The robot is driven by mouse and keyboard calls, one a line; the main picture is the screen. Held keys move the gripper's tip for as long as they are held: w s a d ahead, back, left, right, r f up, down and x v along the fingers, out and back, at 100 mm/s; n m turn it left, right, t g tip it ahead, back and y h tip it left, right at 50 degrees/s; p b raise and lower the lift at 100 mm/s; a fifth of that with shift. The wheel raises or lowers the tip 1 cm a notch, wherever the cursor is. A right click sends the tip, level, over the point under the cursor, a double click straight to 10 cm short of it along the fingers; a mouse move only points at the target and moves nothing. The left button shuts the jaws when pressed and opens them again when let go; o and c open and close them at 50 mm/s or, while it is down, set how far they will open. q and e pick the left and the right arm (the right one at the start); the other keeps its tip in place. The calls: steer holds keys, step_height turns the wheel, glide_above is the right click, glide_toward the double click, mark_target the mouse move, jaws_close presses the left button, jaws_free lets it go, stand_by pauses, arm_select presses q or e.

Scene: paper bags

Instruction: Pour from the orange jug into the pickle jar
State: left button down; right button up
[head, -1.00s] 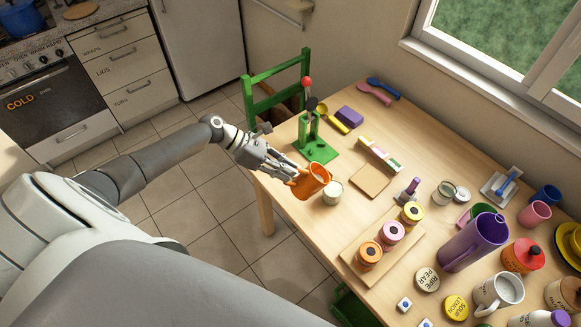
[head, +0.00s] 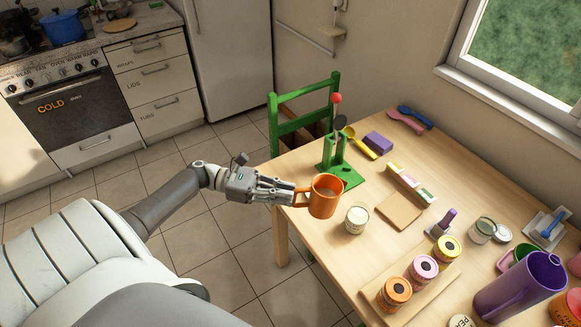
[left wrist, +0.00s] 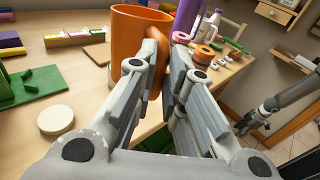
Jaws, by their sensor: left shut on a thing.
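My left gripper (head: 290,192) is shut on the handle of the orange jug (head: 326,196). The jug is held about upright over the table's left edge, with its mouth showing. The jug also fills the upper middle of the left wrist view (left wrist: 136,38), with the left gripper's fingers (left wrist: 163,65) at its handle. A small glass jar (head: 357,218) with a pale top or filling stands just right of the jug, apart from it. I can read no label on it, so I cannot tell if it is the pickle jar. My right gripper (left wrist: 252,122) hangs at the right of the left wrist view, small.
A green stand (head: 345,178) with utensils is behind the jug. A tan board (head: 399,211) lies right of the jar. Several lidded jars stand on a wooden rack (head: 437,279) at front. A purple jug (head: 515,290) is at right. A pale disc (left wrist: 56,120) lies below the left gripper.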

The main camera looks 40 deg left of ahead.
arm_select(q)
steer(key=s+a+r+h+p, duration=0.1)
steer(key=s+a+r+p, duration=0.1)
steer(key=s+a+p, duration=0.1)
steer(key=shift+s+a+r, duration=0.25)
steer(key=shift+s+a, duration=0.55)
steer(key=shift+s, duration=0.05)
stand_by(0.6)
